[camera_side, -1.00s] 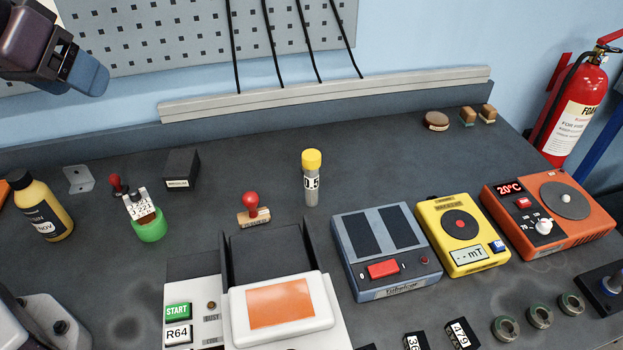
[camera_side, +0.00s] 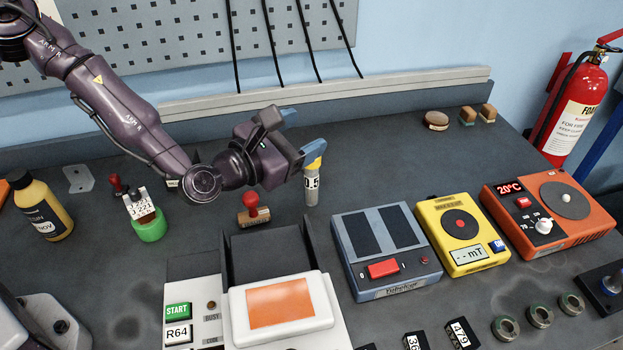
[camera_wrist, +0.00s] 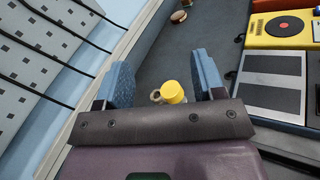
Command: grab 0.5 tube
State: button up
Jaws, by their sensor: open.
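The tube (camera_side: 312,189) stands upright on the dark bench, with a yellow cap, a grey body and a label on which a 5 shows. My gripper (camera_side: 302,132) is open beside the tube's cap, with one blue finger behind the cap and the other partly in front of it. In the wrist view the yellow cap (camera_wrist: 173,91) lies between the two blue fingers of my gripper (camera_wrist: 163,82), nearer the right one. Gaps show on both sides of the cap. The lower tube is mostly hidden there.
A red-knobbed stamp (camera_side: 253,212) stands close below my gripper. A grey-blue two-panel device (camera_side: 425,266) and a yellow meter (camera_side: 466,262) stand to the right. A green-based holder (camera_side: 149,229) stands at left. The bench behind the tube is clear.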

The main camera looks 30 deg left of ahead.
aim_at(311, 180)
notch_tip(311, 180, down, 8)
jog(key=a+n+t+y, duration=0.1)
jog(key=a+n+y, duration=0.15)
jog(key=n, duration=0.25)
jog(key=shift+w+d+f, duration=0.1)
jog(key=shift+w+d, duration=0.15)
jog(key=shift+w, duration=0.65)
jog(key=shift+w+d+f, duration=0.1)
jog(key=shift+w+d, duration=0.15)
jog(key=shift+w, duration=0.7)
jog(key=shift+w+d, duration=0.25)
jog(key=shift+w, duration=0.65)
grip_shut()
